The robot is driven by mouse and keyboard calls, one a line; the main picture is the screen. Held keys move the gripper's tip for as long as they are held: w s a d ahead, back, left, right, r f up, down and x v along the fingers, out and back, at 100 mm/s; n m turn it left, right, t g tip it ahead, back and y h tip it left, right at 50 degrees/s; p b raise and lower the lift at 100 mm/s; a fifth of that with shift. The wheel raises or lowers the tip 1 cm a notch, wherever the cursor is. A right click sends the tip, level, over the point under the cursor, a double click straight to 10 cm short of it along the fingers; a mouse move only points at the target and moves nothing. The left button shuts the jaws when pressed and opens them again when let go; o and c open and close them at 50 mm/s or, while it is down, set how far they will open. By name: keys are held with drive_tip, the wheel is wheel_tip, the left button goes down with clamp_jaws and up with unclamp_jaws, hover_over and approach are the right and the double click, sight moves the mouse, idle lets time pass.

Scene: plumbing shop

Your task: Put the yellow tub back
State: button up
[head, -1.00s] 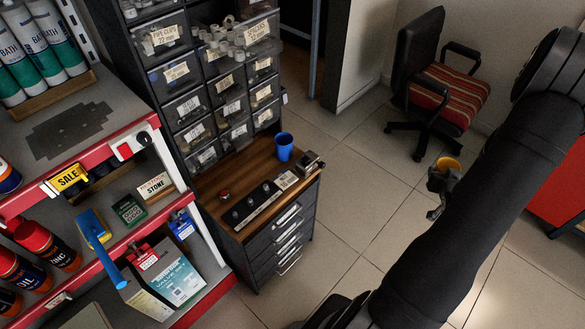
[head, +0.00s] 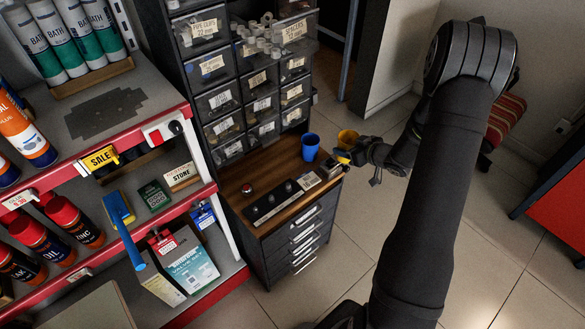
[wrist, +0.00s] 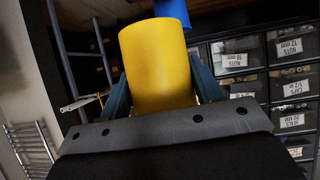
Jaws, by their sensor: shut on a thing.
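The yellow tub (head: 347,138) shows in the head view just right of the blue tub, near the right end of the wooden cabinet top (head: 283,163). It fills the middle of the wrist view (wrist: 157,65). My gripper (head: 350,158) is shut on it, with fingers on both sides in the wrist view. The blue tub (head: 311,147) stands on the cabinet top; in the wrist view it shows behind the yellow tub (wrist: 174,12). I cannot tell whether the yellow tub is over the cabinet top or just beyond its edge.
The drawer tower (head: 252,90) rises behind the cabinet top. A dark panel with knobs (head: 281,199) lies along its front. A red-and-grey shelf unit (head: 130,125) with bottles and boxes stands at left. An office chair (head: 507,115) is partly hidden behind my arm.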

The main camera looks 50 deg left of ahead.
drive_tip(key=s+a+f, duration=0.2)
drive_tip(key=s+a, duration=0.1)
drive_tip(key=a, duration=0.2)
drive_tip(key=s+a+f+n+g, duration=0.1)
drive_tip(key=s+a+f, duration=0.1)
drive_tip(key=s+a, duration=0.2)
drive_tip(key=s+a+f+n+g, duration=0.1)
drive_tip(key=s+a+f, duration=0.2)
drive_tip(key=a, duration=0.3)
drive_tip(key=shift+s, duration=0.35)
drive_tip(key=shift+s+a+f, duration=0.1)
drive_tip(key=shift+f, duration=1.95)
drive_tip(key=shift+f, duration=0.2)
drive_tip(key=o, duration=0.7)
drive_tip(key=shift+r, duration=0.15)
